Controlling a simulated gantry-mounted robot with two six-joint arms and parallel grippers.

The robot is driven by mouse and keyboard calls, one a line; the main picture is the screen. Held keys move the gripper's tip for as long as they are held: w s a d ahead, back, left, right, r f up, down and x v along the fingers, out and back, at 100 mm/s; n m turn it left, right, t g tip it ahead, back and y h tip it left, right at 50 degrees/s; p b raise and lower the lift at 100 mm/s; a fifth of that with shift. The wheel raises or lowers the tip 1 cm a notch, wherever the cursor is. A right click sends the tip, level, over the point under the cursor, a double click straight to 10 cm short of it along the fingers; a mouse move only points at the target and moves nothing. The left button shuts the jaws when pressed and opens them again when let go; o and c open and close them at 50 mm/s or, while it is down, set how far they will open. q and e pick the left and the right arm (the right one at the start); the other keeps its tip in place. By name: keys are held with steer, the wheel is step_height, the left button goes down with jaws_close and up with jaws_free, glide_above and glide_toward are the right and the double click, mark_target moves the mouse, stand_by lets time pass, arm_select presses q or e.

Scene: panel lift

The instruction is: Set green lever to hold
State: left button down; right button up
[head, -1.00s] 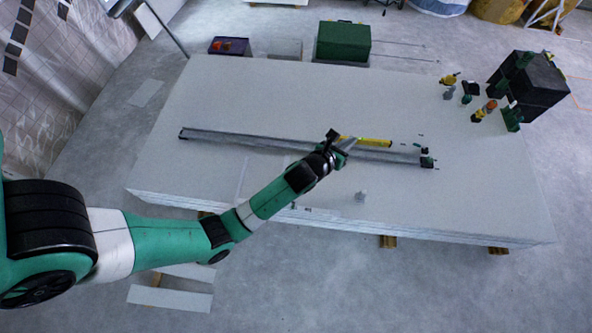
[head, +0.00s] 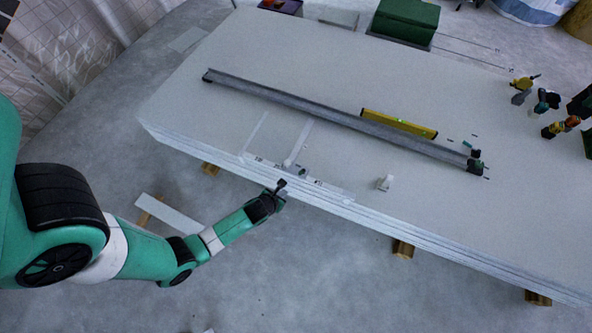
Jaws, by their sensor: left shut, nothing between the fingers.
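A long grey metal bar (head: 330,115) lies across the stack of white panels (head: 230,60). At its right end is a dark end block (head: 475,166) with a small green part, which looks like the green lever (head: 470,147), beside it. The lever is too small to tell its setting. Short dark marks lie around that end. My left gripper (head: 281,185) is shut and empty, at the front edge of the stack, well left of the lever and apart from it. My right gripper is out of view.
A yellow spirit level (head: 399,123) lies along the bar's far side. Several power tools (head: 522,88) stand at the right. A green box (head: 406,19) is behind the stack. Wooden blocks (head: 403,249) support the stack.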

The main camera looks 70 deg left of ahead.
mark_target(302, 172)
arm_select(q)
steer(key=shift+s+a, duration=0.1)
steer(key=shift+a, duration=0.1)
steer(key=b+x, duration=0.9)
steer(key=x, duration=0.2)
steer(key=w+r, duration=0.1)
steer(key=w+a, duration=0.1)
steer(key=r+b, duration=0.1)
steer(key=shift+w+a+r, duration=0.25)
steer(key=shift+w+r, duration=0.05)
steer(key=shift+w, duration=0.1)
